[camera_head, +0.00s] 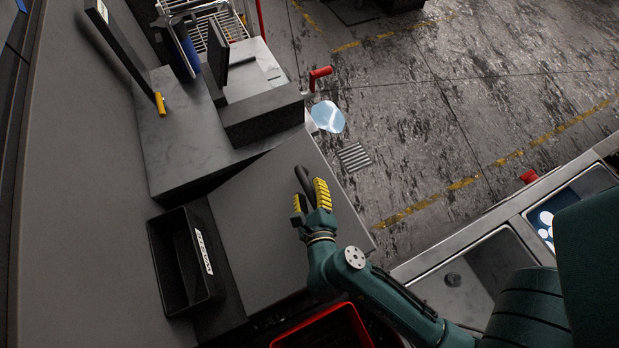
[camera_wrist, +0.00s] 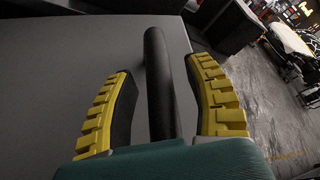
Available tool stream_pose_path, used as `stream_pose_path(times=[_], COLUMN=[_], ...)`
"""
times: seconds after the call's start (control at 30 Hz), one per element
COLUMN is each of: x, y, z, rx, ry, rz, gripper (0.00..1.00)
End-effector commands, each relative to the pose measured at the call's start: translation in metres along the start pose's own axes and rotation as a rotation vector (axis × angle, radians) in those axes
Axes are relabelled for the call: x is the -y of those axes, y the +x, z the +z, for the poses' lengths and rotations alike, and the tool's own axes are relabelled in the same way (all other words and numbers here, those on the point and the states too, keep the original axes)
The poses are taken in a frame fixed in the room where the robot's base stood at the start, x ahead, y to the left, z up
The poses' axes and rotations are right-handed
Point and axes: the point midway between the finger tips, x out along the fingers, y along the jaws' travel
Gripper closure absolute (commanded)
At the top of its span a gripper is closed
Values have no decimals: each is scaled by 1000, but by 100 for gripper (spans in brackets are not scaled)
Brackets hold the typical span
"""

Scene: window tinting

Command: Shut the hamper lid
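A wide, flat dark grey panel, seemingly the hamper lid (camera_head: 255,225), fills the middle of the head view. It also shows as a grey surface in the wrist view (camera_wrist: 60,70). How far it stands open or shut I cannot tell. A curved black handle (camera_head: 303,177) sits near its right side. In the wrist view the handle (camera_wrist: 158,85) runs between the yellow finger pads of my gripper (camera_wrist: 160,68), with a gap on both sides. My gripper (camera_head: 309,197) is open around the handle. The hamper's inside is not visible.
A black open tray with a white label (camera_head: 165,270) lies left of the panel. A grey bench with a dark block (camera_head: 262,118) stands behind it. A red-rimmed bin (camera_head: 345,312) is below, and a metal sink counter (camera_head: 470,270) is at right. The floor (camera_head: 430,110) beyond is mostly clear.

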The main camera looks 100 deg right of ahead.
Motion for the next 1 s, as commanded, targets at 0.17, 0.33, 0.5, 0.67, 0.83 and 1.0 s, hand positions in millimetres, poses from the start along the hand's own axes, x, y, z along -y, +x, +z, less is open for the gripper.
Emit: stream_pose_path(times=[0.17,0.33,0.5,0.67,0.83,1.0], x=[0,-1,-2,-2,-2,-2], y=[0,-4,-29,-59,-85,-107], z=[0,0,1,1,1,1], rx=[0,1,5,6,7,5], ry=[0,-1,-5,-5,-5,-3], rz=[1,4,8,9,8,7], gripper=[47,47,47,47,47,47])
